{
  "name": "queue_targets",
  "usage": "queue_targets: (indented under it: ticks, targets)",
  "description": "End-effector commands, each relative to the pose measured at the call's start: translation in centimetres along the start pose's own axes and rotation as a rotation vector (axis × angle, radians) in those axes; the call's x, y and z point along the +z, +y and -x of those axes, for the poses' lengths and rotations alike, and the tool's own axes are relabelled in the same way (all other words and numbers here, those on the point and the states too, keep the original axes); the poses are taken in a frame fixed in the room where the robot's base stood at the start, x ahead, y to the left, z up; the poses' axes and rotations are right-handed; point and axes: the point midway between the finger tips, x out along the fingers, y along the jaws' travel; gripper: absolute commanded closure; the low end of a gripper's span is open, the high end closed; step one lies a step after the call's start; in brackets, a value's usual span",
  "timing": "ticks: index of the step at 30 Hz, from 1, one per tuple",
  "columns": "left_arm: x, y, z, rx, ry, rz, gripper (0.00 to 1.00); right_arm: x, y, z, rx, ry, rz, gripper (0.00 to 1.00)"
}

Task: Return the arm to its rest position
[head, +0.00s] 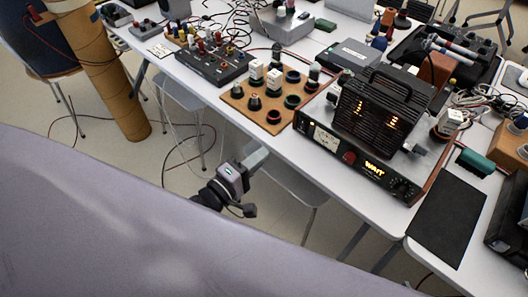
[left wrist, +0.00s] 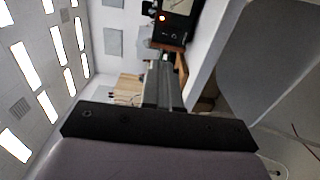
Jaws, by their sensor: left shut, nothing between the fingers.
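My left gripper (head: 257,156) is in front of the long table's near edge in the head view, over the floor. Its fingers point up and right toward the table edge. The left wrist view shows the same gripper (left wrist: 162,75) with its fingers together and nothing between them. It holds no object. Most of the left arm behind the wrist is hidden in the head view. My right gripper is in neither view.
The white table (head: 330,192) carries an amplifier (head: 350,160) lit "WAIT", a wooden board (head: 262,120) with knobs, a black box (head: 212,68) and cables. A black mat (head: 447,220) lies at right. A cardboard tube (head: 105,75) stands left. A chair (head: 290,183) is under the table.

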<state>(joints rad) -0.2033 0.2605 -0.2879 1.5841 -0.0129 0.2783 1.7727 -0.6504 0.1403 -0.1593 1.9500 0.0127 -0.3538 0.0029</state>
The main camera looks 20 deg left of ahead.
Motion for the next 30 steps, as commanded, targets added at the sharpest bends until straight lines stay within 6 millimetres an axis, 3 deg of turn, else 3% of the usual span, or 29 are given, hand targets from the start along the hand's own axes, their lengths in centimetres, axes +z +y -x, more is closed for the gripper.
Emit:
queue_targets:
  ticks: [18, 23, 30]
  targets:
    - [0.1, -0.3, 0.4, -0.017, 0.005, -0.042, 1.00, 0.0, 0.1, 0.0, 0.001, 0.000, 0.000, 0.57]
    - [0.6, -1.7, 2.0, -0.103, 0.020, -0.233, 1.00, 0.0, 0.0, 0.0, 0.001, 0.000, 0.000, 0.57]
    - [1.5, -4.4, 5.8, -0.294, -0.017, -0.647, 1.00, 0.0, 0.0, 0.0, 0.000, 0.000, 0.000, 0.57]
